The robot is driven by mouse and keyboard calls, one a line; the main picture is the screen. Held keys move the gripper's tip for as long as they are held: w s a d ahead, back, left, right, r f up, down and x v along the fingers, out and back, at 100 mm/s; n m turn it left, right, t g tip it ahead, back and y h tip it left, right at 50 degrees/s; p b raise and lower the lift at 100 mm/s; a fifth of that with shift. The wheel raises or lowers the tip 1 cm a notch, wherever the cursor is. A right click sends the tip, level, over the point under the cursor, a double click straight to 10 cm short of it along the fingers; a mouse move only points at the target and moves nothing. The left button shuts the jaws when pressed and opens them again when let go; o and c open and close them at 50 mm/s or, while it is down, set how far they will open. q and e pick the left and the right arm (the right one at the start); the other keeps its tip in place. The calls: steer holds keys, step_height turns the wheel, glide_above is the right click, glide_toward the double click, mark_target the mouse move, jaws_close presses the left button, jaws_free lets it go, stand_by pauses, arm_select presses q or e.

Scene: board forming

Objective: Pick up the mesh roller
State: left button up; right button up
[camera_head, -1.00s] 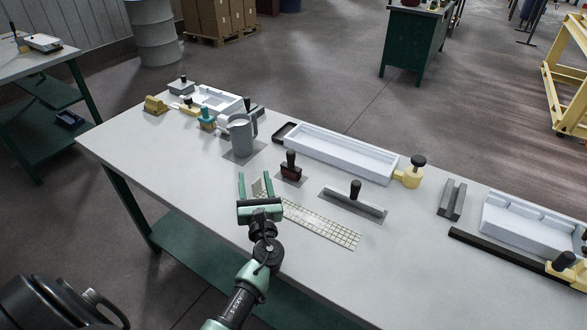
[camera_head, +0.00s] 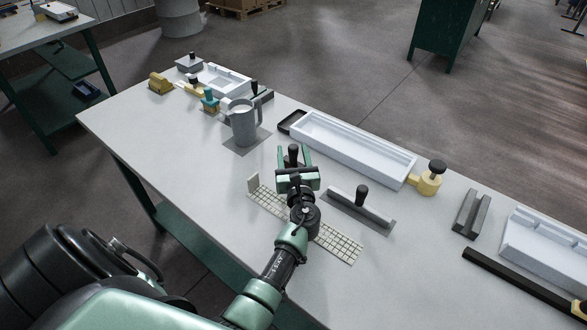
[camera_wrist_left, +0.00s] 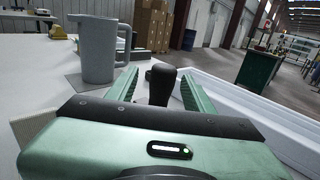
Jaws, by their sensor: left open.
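The tool that I take to be the mesh roller shows its upright black handle (camera_head: 293,151) between the fingers of my left gripper (camera_head: 294,160). Its lower part is hidden behind the gripper. In the left wrist view the handle (camera_wrist_left: 160,84) stands just ahead, between the two green fingers of the left gripper (camera_wrist_left: 158,90). The fingers are open, with a gap on each side of the handle. My right gripper is not in view.
A white mesh strip (camera_head: 340,245) lies under my left forearm. A float with a black handle (camera_head: 361,205) lies to the right. A grey pitcher (camera_head: 243,127) stands to the left, and a long white tray (camera_head: 350,150) lies behind. The table's front left is clear.

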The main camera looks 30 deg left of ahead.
arm_select(q)
steer(key=x, duration=0.3)
steer(key=shift+w+f, duration=0.2)
steer(key=shift+r, duration=0.1)
steer(key=shift+s, duration=0.1)
jaws_close()
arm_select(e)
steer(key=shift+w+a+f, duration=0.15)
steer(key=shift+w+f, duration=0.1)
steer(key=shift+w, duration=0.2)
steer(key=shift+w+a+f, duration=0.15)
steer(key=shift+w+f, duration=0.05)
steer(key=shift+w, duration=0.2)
arm_select(q)
steer(key=shift+r, duration=0.1)
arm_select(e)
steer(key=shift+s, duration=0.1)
